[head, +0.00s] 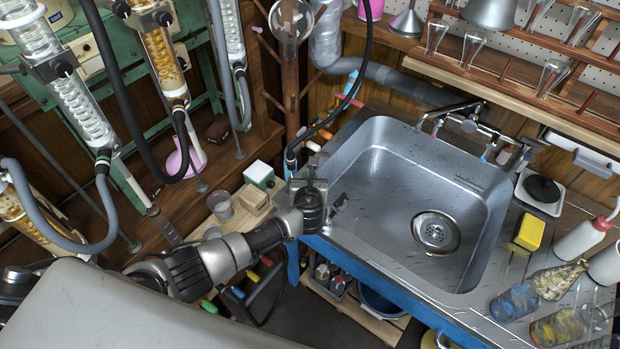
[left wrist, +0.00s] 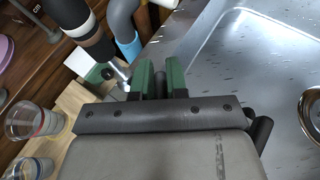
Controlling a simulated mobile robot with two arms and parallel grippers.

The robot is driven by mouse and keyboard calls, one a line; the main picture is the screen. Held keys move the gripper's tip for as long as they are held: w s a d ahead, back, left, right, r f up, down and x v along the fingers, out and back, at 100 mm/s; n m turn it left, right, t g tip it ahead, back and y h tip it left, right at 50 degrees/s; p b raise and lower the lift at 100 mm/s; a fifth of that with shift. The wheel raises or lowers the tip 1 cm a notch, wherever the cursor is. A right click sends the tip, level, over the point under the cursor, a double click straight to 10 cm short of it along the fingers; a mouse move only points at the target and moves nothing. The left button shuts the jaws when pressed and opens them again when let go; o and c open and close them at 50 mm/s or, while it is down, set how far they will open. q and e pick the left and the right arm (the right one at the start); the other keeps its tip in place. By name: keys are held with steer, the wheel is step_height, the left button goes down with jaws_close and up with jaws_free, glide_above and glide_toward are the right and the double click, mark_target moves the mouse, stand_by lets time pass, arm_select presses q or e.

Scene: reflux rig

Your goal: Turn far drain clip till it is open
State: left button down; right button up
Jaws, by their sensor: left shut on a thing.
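My left gripper (head: 312,185) reaches in from the left and is at the left rim of the sink, beside the lower end of a black hose (head: 290,150). In the left wrist view its two green fingers (left wrist: 160,82) are shut on a small dark part between them. I take this for the far drain clip, but the fingers hide most of it, so I cannot tell how far it is turned. A metal stem (left wrist: 119,74) runs from the black hose end (left wrist: 95,42) to the fingers. My right gripper is not in view.
The steel sink (head: 390,155) lies right of the gripper, with its drain (head: 436,232) clear. A grey hose with a blue end (left wrist: 128,45) is close to the fingers. A white-and-green box (head: 259,176) and a glass (head: 220,206) stand left on wood.

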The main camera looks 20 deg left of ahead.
arm_select(q)
steer(key=shift+n+y, duration=0.3)
steer(key=c, duration=1.1)
jaws_free()
steer(key=shift+c, duration=0.2)
steer(key=shift+r, duration=0.25)
step_height(320, 180, up, 4)
steer(key=shift+d+r+p, duration=0.1)
steer(key=shift+d+p, duration=0.05)
steer(key=shift+p, duration=0.4)
steer(key=s+d+r, duration=0.3)
steer(key=d+r, duration=0.3)
steer(key=d, duration=0.5)
steer(key=shift+r+b, duration=0.15)
steer(key=shift+b, duration=0.25)
steer(key=shift+o, duration=0.2)
